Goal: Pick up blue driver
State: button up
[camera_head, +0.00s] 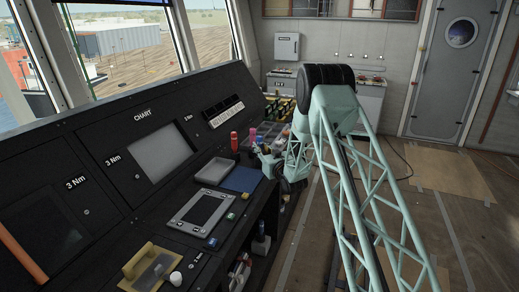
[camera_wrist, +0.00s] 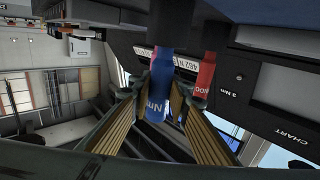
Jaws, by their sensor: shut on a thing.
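The blue driver (camera_wrist: 160,88) stands between the two fingers of my gripper (camera_wrist: 157,100) in the wrist view, with white lettering on its side. The fingers are shut on it from both sides. In the head view my gripper (camera_head: 264,148) is small and at the far end of the console, and my own arm partly hides that area. The driver's lower end and whether it touches the console cannot be told.
A red driver (camera_wrist: 205,76) stands close beside the blue one; it also shows in the head view (camera_head: 234,142). On the console are a grey tray (camera_head: 214,171), a blue mat (camera_head: 241,179), a tablet-like panel (camera_head: 203,208) and a yellow-handled tool (camera_head: 150,262). Pink and yellow items crowd behind my gripper.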

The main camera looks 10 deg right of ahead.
aim_at(259, 137)
jog(key=shift+r, duration=0.15)
jog(key=shift+r+p, duration=1)
jog(key=shift+r, duration=3.85)
jog(key=o, duration=0.3)
jog(key=c, duration=0.4)
jog(key=shift+o, duration=0.2)
jog(key=shift+s+a, duration=0.15)
jog(key=shift+s, duration=0.3)
jog(key=s+r+m+h, duration=0.1)
jog(key=s+h, duration=0.3)
jog(key=s, duration=1.6)
jog(key=shift+s+r+m+t, duration=0.15)
jog(key=shift+s+m+t, duration=0.15)
jog(key=shift+m, duration=0.6)
